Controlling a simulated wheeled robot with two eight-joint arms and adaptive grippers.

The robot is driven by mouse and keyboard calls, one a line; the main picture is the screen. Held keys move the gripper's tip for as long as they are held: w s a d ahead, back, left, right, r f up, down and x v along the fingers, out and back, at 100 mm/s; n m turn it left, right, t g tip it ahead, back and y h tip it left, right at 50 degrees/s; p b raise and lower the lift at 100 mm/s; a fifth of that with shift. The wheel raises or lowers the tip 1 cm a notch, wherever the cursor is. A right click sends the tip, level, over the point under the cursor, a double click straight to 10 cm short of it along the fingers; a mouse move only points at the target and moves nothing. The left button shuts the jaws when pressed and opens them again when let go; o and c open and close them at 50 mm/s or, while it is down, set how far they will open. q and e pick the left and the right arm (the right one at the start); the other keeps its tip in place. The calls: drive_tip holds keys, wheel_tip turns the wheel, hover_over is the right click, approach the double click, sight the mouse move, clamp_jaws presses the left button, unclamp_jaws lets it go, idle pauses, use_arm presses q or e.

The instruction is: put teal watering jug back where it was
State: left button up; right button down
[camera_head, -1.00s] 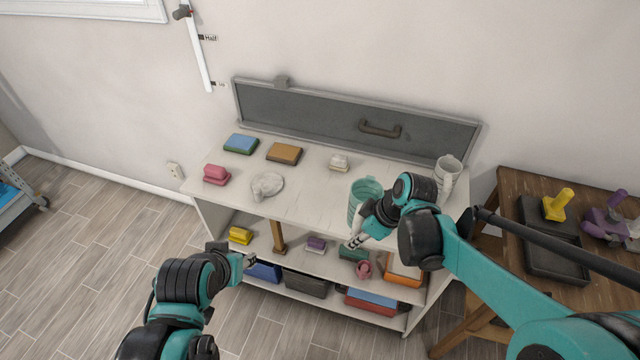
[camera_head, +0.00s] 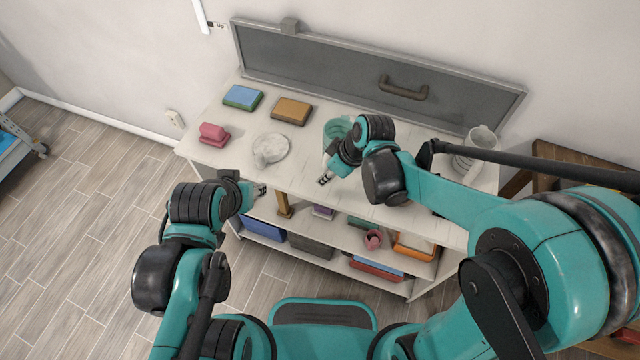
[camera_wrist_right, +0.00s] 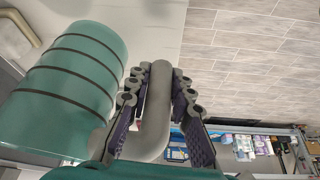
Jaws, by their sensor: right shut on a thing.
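The teal watering jug (camera_head: 338,127) shows in the head view at the rack's top shelf, partly hidden by my right arm. In the right wrist view the jug (camera_wrist_right: 65,90) is a teal cylinder with dark bands, lying sideways in the picture. My right gripper (camera_head: 327,178) is shut on its pale grey handle (camera_wrist_right: 155,120), with one finger on each side of it. I cannot tell whether the jug touches the shelf. My left gripper (camera_head: 259,190) is in front of the rack's left part, away from the jug, and its jaws are too small to read.
The white top shelf (camera_head: 225,150) holds a blue-green block (camera_head: 243,97), a brown block (camera_head: 291,110), a pink piece (camera_head: 213,134), a round white piece (camera_head: 270,149) and a white mug (camera_head: 478,147) at the right. A grey back panel (camera_head: 340,75) stands behind. Lower shelves hold several items.

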drive_tip(key=shift+w+a+f, duration=0.1)
drive_tip(key=shift+a+f, duration=0.2)
drive_tip(key=shift+a, duration=0.2)
drive_tip(key=shift+a+f, duration=0.25)
drive_tip(key=shift+a, duration=0.2)
drive_tip(key=shift+f, duration=0.2)
wheel_tip(320, 180, down, 4)
drive_tip(key=shift+r+b, duration=0.1)
drive_tip(key=shift+b, duration=1)
drive_tip(key=shift+r, duration=0.1)
drive_tip(key=shift+f, duration=0.25)
drive_tip(key=c, duration=1.3)
unclamp_jaws()
drive_tip(key=shift+c, duration=0.2)
drive_tip(key=shift+r, duration=0.1)
